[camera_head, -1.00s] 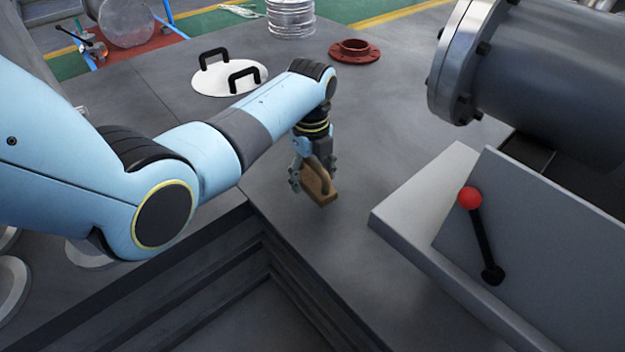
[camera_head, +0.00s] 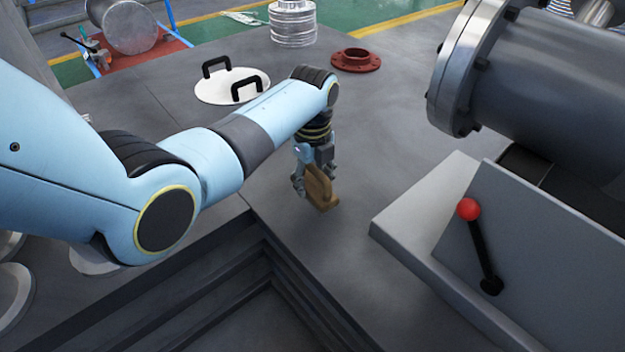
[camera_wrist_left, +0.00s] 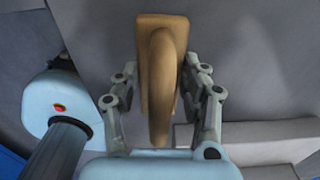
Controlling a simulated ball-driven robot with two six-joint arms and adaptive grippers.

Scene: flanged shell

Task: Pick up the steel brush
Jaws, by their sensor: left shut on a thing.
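The steel brush (camera_head: 322,190) is a brown wooden block with a raised curved handle. It is at the middle of the head view, at the grey worktop. My left gripper (camera_head: 312,182) points down over it and is shut on its handle. In the left wrist view the brush (camera_wrist_left: 160,62) shows between the two fingers of the left gripper (camera_wrist_left: 158,88), one on each side of the handle. The bristles are hidden, and I cannot tell whether the brush touches the worktop. My right gripper is not in view.
A white lid with two black handles (camera_head: 222,92), a red flange (camera_head: 355,60) and a metal coil (camera_head: 292,24) are farther back. A large flanged cylinder (camera_head: 540,85) and a grey panel with a red-knobbed lever (camera_head: 480,245) stand right. A stepped recess (camera_head: 260,310) opens in front.

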